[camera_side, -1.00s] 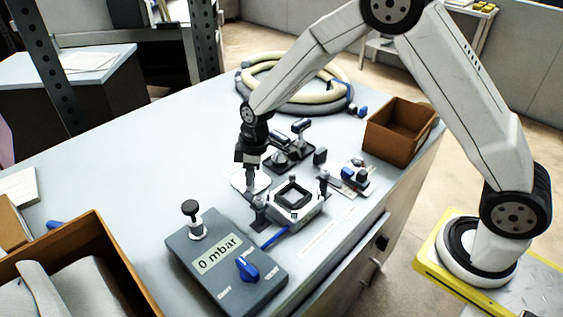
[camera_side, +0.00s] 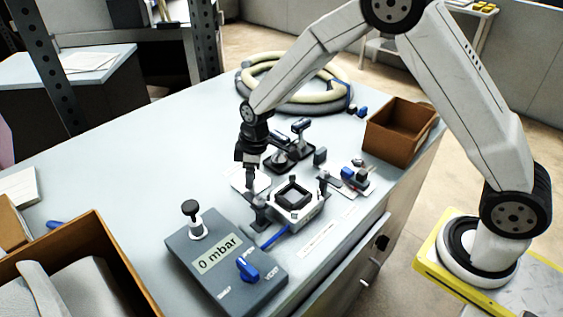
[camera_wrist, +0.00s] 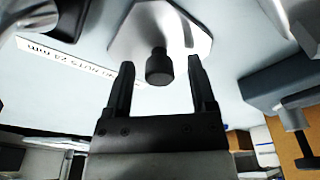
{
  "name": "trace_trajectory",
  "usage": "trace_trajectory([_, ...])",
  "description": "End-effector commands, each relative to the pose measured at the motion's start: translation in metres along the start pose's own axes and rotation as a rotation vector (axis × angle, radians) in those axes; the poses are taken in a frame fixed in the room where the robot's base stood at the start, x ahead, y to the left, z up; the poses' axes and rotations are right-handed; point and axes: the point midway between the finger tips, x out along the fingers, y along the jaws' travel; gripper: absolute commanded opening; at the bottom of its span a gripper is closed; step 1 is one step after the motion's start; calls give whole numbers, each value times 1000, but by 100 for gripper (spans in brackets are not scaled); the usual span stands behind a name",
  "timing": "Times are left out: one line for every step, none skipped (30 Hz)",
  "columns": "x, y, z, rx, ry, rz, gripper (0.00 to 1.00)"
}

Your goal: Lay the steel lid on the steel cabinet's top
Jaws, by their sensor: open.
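The steel lid (camera_wrist: 178,28) is a pale, flat, many-sided plate with a dark round knob (camera_wrist: 159,68). In the side view the lid (camera_side: 262,183) lies on the bench, partly hidden by my gripper (camera_side: 250,181). In the wrist view my gripper (camera_wrist: 161,68) is open, with the knob showing between its two fingertips; I cannot tell whether they touch it. The steel cabinet (camera_side: 307,211) is the small pale box with a dark-rimmed square opening on top, just right of the lid. Its top is uncovered.
A grey control box (camera_side: 196,267) reading 0 mbar stands in front. Black fittings (camera_side: 289,158) stand behind the cabinet, small parts (camera_side: 355,176) to its right. A brown bin (camera_side: 400,140), coiled hoses (camera_side: 277,105) and a larger box (camera_side: 118,262) lie farther out. The bench's left-middle is clear.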

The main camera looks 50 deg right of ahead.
Motion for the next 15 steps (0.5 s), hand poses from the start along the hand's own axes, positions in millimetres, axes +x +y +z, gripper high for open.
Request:
trace_trajectory([-3,0,0,0,1,1,72])
trace_trajectory([-5,0,0,0,1,1,72])
trace_trajectory([-8,0,0,0,1,1,72])
trace_trajectory([-11,0,0,0,1,1,72])
trace_trajectory([-14,0,0,0,2,2,72])
trace_trajectory([-18,1,0,0,2,2,72])
trace_trajectory([-22,0,0,1,2,2,72])
trace_trajectory([-25,0,0,1,2,1,72])
trace_trajectory([-31,0,0,1,3,2,72])
trace_trajectory([-35,1,-1,1,3,3,72])
trace_trajectory([-39,1,-1,1,3,2,72])
trace_trajectory([-46,1,-1,1,4,2,72])
trace_trajectory([-50,1,-1,1,4,2,72])
trace_trajectory([-55,0,0,1,3,2,72])
trace_trajectory([-61,0,0,1,3,2,72])
